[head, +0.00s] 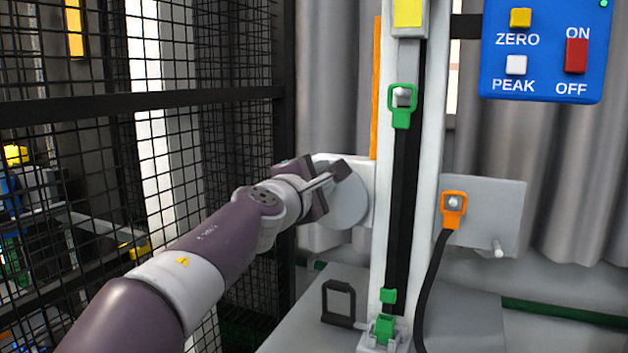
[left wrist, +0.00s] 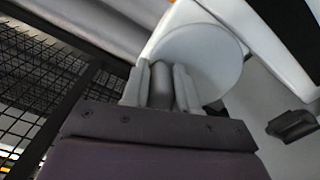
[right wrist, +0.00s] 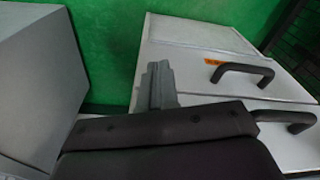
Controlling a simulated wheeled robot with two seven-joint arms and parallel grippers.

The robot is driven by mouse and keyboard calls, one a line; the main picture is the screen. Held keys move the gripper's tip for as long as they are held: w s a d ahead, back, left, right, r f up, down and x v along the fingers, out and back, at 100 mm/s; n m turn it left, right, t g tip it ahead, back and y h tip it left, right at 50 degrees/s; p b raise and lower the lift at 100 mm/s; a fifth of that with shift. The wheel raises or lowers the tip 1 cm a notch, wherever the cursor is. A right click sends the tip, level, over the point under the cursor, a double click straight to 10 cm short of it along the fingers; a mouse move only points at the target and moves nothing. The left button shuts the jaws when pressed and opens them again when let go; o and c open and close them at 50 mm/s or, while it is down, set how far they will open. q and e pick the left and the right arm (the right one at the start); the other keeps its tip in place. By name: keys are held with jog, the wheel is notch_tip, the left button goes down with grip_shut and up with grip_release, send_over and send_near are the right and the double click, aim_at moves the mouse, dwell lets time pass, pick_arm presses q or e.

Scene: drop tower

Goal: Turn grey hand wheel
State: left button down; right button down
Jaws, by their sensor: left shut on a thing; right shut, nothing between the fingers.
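The grey hand wheel (head: 347,203) is a round disc on the left side of the white drop tower column (head: 383,210). In the left wrist view the wheel (left wrist: 212,62) shows as a pale disc just beyond the fingers. My left gripper (head: 335,178) is at the wheel, its fingers (left wrist: 161,86) shut on a grey handle (left wrist: 161,84) in front of the disc. The gripper hides part of the wheel in the head view. My right gripper (right wrist: 158,84) is shut and empty, away from the wheel; the head view does not show it.
A black mesh fence (head: 240,120) stands close to my left arm. A blue panel (head: 545,50) with buttons and a red switch is at upper right. An orange clamp (head: 453,205) and black cable are right of the column. Black handles (right wrist: 243,71) sit near my right gripper.

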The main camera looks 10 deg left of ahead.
pick_arm(q)
jog(key=shift+s+d+r+m, duration=0.1)
jog(key=shift+d+m, duration=0.2)
jog(key=shift+m, duration=0.35)
jog(key=shift+s+d+m, duration=0.1)
jog(key=shift+d+m, duration=0.2)
jog(key=shift+m, duration=0.35)
jog(key=c, duration=0.9)
grip_release()
jog(key=shift+d, duration=0.15)
jog(key=shift+o, duration=0.2)
jog(key=b+v, duration=0.2)
jog(key=v, duration=1)
jog(key=shift+s, duration=0.4)
